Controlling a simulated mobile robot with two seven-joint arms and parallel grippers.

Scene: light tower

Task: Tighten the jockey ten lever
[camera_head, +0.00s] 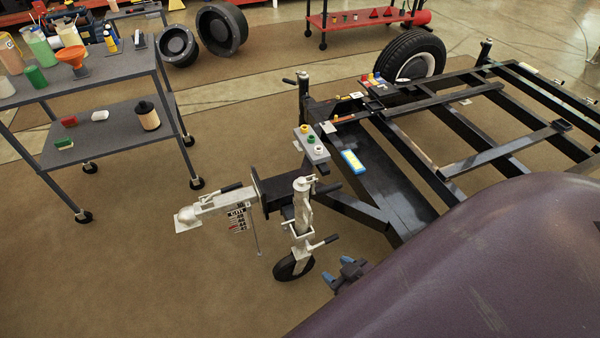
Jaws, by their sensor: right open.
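The jockey wheel post (302,215) stands upright at the front of the trailer, beside the silver coupling (200,208). Its black wheel (293,267) is at the floor. A lever with a dark grip (325,242) sticks out to the right from the clamp low on the post; I cannot tell whether it is tight. My right gripper (350,268) is open and empty, below and to the right of the lever and apart from it. Its arm is hidden behind the dark purple shape at lower right. My left gripper is not in view.
The black trailer frame (385,185) extends to the back right, carrying a blue-and-yellow item (352,162) and a grey block with round knobs (311,145). A grey cart (100,135) stands at left, a red cart (365,18) behind. The floor left of the coupling is clear.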

